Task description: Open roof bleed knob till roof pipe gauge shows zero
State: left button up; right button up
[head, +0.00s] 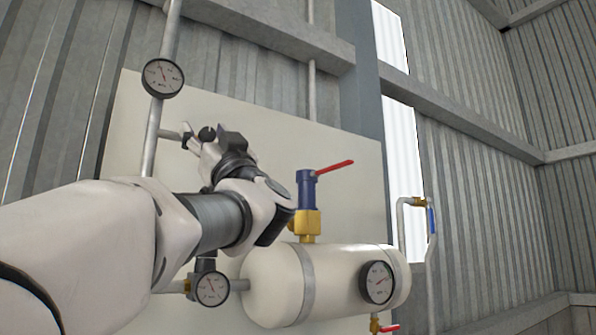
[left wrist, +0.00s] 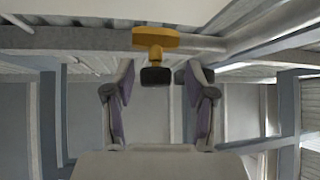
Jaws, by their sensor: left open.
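In the left wrist view, a black bleed knob (left wrist: 155,77) sits on a brass fitting (left wrist: 155,40) on the pipe. My left gripper (head: 199,135) is open beside the roof pipe, below the gauge. In the left wrist view its fingers (left wrist: 159,72) stand to either side of the knob, apart from it. In the head view the gripper and arm mostly hide the fitting. My right gripper is not in view.
A cream tank (head: 275,285) with a gauge (head: 377,282) stands at lower right. A blue and brass valve with a red lever (head: 335,168) rises above it. Another gauge (head: 211,288) is below my arm. A blue-handled valve (head: 431,222) is at right. A panel (head: 345,165) stands behind.

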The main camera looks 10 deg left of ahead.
pick_arm(q)
jog(key=shift+w+a, duration=0.25)
jog(key=shift+a, duration=0.25)
jog(key=shift+d, duration=0.5)
jog(key=shift+s+d+r, duration=0.1)
jog(key=shift+d, duration=0.3)
jog(key=c, duration=0.4)
jog(key=shift+s+d, duration=0.1)
jog(key=c, duration=0.6)
jog(key=shift+s+a+r, duration=0.1)
jog(key=shift+s+a, duration=0.05)
jog(key=shift+a, duration=0.05)
grip_shut()
